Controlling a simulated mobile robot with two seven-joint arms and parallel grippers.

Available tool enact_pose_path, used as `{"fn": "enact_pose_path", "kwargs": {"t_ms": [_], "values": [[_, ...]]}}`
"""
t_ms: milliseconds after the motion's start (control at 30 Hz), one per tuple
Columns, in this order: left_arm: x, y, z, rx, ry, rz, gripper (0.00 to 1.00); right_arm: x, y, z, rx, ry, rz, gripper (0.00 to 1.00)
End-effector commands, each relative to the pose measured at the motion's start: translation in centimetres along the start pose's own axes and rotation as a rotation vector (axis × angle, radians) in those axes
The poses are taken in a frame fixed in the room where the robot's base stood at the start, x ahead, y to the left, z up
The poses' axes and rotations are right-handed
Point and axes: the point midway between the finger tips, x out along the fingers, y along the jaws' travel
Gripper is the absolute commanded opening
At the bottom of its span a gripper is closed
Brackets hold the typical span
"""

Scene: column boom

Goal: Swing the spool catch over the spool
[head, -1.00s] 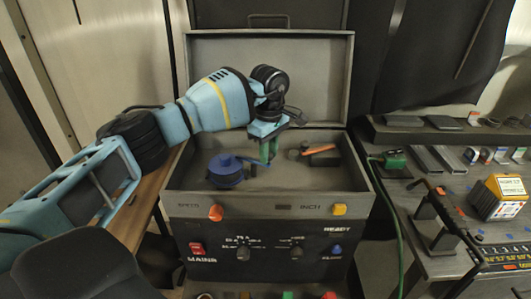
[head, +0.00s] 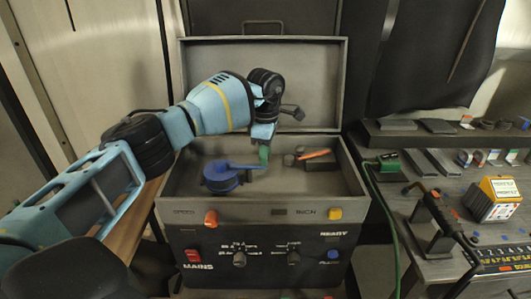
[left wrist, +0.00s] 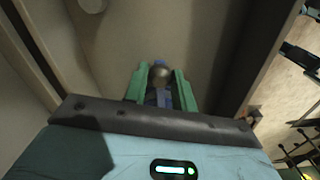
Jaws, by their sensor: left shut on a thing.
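The blue spool (head: 221,179) sits inside the open grey box, on the left of its floor. A blue bar, which looks like the spool catch (head: 243,167), reaches from over the spool to the right, toward my left gripper (head: 264,155). In the left wrist view, the green fingers of my left gripper (left wrist: 159,90) are shut on a grey rounded knob (left wrist: 160,74) with blue parts around it, seemingly the catch's end. The spool itself cannot be made out in that view. My right gripper is not in view.
The box's raised lid (head: 262,90) stands behind my left arm. A dark block with an orange lever (head: 315,154) is right of the gripper. The front panel has knobs and a red switch (head: 193,256). A workbench with tools (head: 440,205) stands at the right.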

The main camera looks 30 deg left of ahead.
Motion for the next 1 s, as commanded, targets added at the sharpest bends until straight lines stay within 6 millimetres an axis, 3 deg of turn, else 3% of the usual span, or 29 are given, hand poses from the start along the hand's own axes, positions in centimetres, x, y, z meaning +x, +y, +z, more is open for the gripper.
{"fn": "enact_pose_path", "kwargs": {"t_ms": [200,233,400,767,1000], "values": [[-0.1,0.1,-0.1,-0.004,0.001,0.003,0.04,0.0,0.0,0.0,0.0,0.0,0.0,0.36],[-0.1,0.1,-0.1,-0.004,0.001,0.003,0.28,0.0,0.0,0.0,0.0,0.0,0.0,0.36],[-0.1,0.1,-0.1,-0.002,0.001,0.002,0.48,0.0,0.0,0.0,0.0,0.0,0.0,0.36],[-0.6,0.1,0.0,0.0,-0.001,0.002,0.48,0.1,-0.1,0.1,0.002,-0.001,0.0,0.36],[-4.0,0.1,0.0,-0.001,0.0,0.003,0.48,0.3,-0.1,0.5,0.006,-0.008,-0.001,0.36]]}}
